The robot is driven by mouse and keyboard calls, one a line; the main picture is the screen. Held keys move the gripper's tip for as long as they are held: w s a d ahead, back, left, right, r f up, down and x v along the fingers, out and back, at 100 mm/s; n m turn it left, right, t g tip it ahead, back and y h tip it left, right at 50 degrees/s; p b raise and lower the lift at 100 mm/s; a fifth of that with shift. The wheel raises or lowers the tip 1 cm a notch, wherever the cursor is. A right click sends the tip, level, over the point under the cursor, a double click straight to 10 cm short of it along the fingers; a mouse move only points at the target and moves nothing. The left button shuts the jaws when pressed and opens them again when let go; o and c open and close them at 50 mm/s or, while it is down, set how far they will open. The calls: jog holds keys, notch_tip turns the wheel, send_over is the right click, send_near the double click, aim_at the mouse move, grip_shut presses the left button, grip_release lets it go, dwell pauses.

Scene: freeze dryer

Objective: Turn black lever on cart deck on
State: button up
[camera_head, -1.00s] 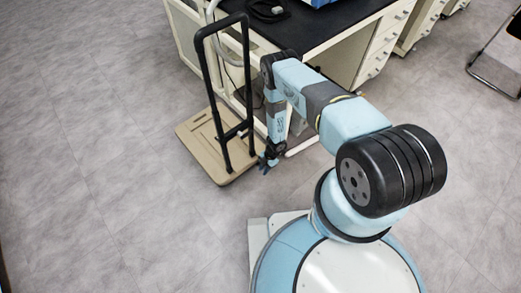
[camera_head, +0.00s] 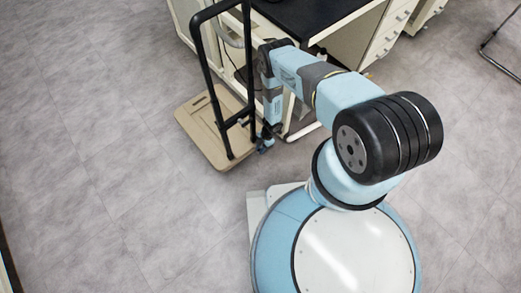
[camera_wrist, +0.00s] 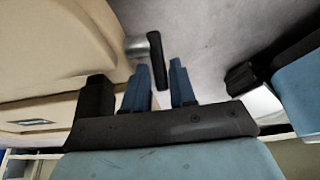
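The cart has a beige deck (camera_head: 205,140) and a tall black tube handle (camera_head: 198,50). In the wrist view the deck (camera_wrist: 60,45) fills the upper left. The black lever (camera_wrist: 155,50) sticks out from the deck's edge on a short metallic stub (camera_wrist: 135,46). My gripper (camera_head: 264,146) hangs low at the right edge of the deck. In the wrist view its two blue fingers (camera_wrist: 159,88) are apart, and the lever's lower end shows in the gap between them. I cannot tell whether a finger touches it. The lever is too small to make out in the head view.
A bench with a black top (camera_head: 318,20) and white drawers stands behind the cart, close to my arm. The cart's upright handle is just left of my forearm. The grey floor (camera_head: 90,190) to the left and front is clear.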

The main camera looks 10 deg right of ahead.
jog(key=shift+s+a+f, duration=0.15)
jog(key=shift+a+f, duration=0.05)
jog(key=shift+f, duration=0.4)
grip_shut()
jog(key=shift+w+d+r+g+y, duration=0.2)
jog(key=shift+g+y, duration=0.2)
jog(key=shift+y, duration=0.2)
jog(key=shift+w+d+r+g+y, duration=0.15)
jog(key=shift+g+y, duration=0.25)
jog(key=shift+y, duration=0.2)
